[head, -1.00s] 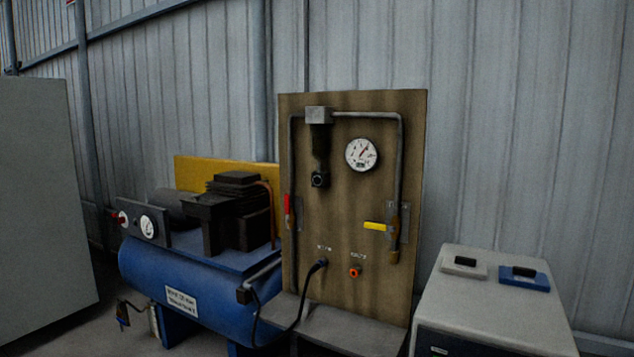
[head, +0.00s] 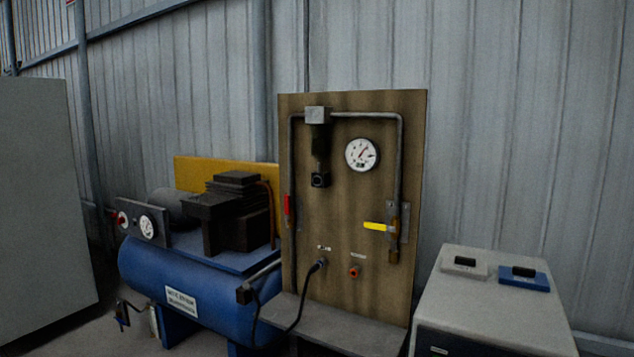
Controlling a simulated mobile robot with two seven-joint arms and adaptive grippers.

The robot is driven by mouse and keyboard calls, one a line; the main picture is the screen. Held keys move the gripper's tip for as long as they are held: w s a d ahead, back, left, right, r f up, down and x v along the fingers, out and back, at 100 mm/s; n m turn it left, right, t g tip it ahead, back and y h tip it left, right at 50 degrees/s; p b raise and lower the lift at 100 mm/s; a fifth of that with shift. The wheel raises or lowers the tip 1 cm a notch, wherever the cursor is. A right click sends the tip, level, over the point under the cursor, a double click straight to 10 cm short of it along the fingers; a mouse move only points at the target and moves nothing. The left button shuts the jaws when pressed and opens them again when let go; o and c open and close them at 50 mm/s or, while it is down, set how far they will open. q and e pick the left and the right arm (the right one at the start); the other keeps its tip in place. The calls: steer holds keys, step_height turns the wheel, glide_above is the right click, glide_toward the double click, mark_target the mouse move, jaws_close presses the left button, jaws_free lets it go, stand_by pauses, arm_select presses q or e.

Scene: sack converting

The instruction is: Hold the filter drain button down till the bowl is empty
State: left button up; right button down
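The filter (head: 318,140) hangs near the top left of a brown upright board (head: 350,225). It has a grey square head and a dark bowl below it. A dark round part (head: 320,180), which looks like the drain button, sits at the bowl's lower end. The bowl looks dark, and I cannot tell how much liquid is in it. Neither of my grippers shows in the head view, and nothing touches the filter or its button.
The board also carries a round gauge (head: 361,154), a red lever (head: 287,206), a yellow lever (head: 375,226) and an orange-red port (head: 354,272). A black cable (head: 302,300) hangs in front. A blue compressor (head: 200,285) stands left, a grey cabinet (head: 490,300) right.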

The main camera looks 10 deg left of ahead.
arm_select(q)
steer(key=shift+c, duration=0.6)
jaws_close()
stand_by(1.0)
